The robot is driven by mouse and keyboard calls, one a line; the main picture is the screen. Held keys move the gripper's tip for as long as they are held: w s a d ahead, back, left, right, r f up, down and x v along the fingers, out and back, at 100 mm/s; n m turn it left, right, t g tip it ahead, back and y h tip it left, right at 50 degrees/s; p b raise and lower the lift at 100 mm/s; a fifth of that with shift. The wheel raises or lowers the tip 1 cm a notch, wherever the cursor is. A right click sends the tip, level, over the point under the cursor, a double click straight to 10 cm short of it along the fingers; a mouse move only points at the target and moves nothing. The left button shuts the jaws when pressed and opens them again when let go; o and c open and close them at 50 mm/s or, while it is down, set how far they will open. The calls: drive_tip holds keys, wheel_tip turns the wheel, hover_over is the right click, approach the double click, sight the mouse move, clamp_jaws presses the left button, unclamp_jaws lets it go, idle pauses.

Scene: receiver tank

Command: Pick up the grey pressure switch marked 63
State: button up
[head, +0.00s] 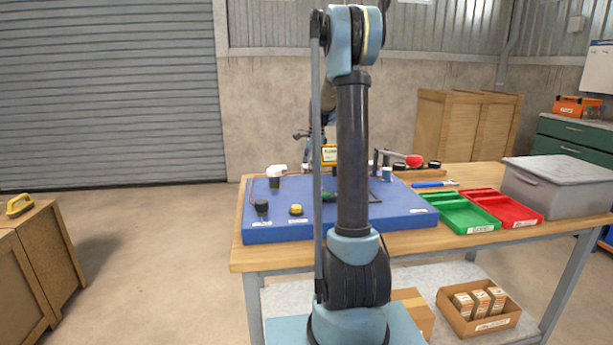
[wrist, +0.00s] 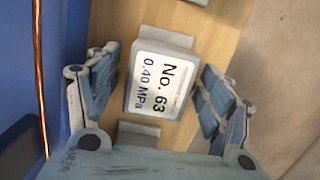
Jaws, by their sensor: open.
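The grey pressure switch (wrist: 160,80) shows in the wrist view with a white label reading "No. 63" and "0.40 MPa". It is on a strip of bare wood beside the blue mat (wrist: 60,50). My gripper (wrist: 158,90) is open, with one finger to the left of the switch and one to the right. I see a gap on the right side; on the left the finger is close, and I cannot tell if it touches. In the head view I cannot make out the switch, and my arm covers the middle of the table.
The wooden table (head: 243,258) carries the blue mat with small parts, a green tray (head: 470,224), a red tray (head: 516,215) and a grey lidded box (head: 565,190). A red-handled part (head: 413,160) stands towards the back. In the wrist view, floor lies just right of the wood strip.

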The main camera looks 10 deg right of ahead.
drive_tip(key=shift+f, duration=0.15)
drive_tip(key=c, duration=1.4)
